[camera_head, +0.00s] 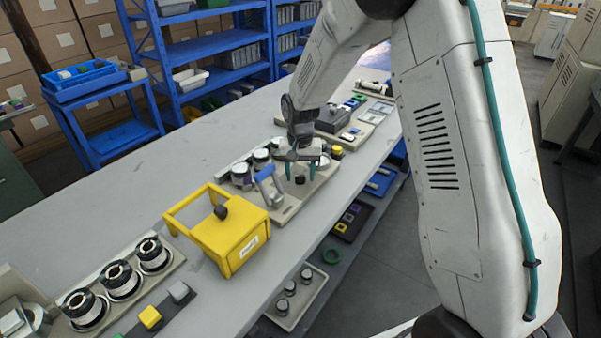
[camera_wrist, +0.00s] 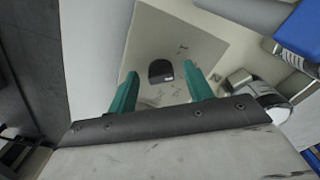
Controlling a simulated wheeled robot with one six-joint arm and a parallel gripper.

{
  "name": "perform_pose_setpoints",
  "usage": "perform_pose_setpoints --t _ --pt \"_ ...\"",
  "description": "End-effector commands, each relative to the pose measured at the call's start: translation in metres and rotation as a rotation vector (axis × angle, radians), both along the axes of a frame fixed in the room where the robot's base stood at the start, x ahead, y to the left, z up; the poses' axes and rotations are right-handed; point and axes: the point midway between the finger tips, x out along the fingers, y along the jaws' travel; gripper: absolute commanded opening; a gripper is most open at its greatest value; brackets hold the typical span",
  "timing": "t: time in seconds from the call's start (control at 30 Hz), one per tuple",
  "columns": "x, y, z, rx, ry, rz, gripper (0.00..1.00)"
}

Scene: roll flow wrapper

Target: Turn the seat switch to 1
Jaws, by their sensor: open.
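The seat switch (camera_wrist: 160,71) is a dark knob on a pale panel (camera_wrist: 205,40) with small markings around it in the wrist view. In the head view the dark knob (camera_head: 300,179) shows below my gripper. My gripper (camera_head: 301,178) is open, with its green fingers pointing down at the panel. In the wrist view the two green fingers of my gripper (camera_wrist: 160,80) stand on either side of the knob, apart from it. I cannot tell how far above the panel the tips are. The marking the knob points to is too small to read.
A blue-handled lever (camera_head: 266,184) stands left of the knob, and a yellow box frame (camera_head: 228,236) is nearer on the bench. Round metal parts (camera_wrist: 262,90) sit beside the panel. The grey bench top (camera_head: 130,185) is clear to the left.

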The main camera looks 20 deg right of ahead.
Motion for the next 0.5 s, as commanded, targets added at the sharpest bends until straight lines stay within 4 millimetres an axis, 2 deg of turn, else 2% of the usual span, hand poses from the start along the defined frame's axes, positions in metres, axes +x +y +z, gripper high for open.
perform_pose_setpoints --t 0.2,0.23,0.37,0.4,0.5 --pt "0.0001 0.0002 -0.0004 0.000 -0.001 0.000 0.51" --pt "0.0001 0.0002 -0.0003 0.000 -0.001 0.000 0.45" --pt "0.0001 0.0003 -0.0002 0.000 -0.001 0.000 0.09" --pt "0.0001 0.0003 -0.0001 0.000 -0.001 0.000 0.06" --pt "0.0001 0.0003 -0.0001 0.000 -0.001 0.001 0.06"
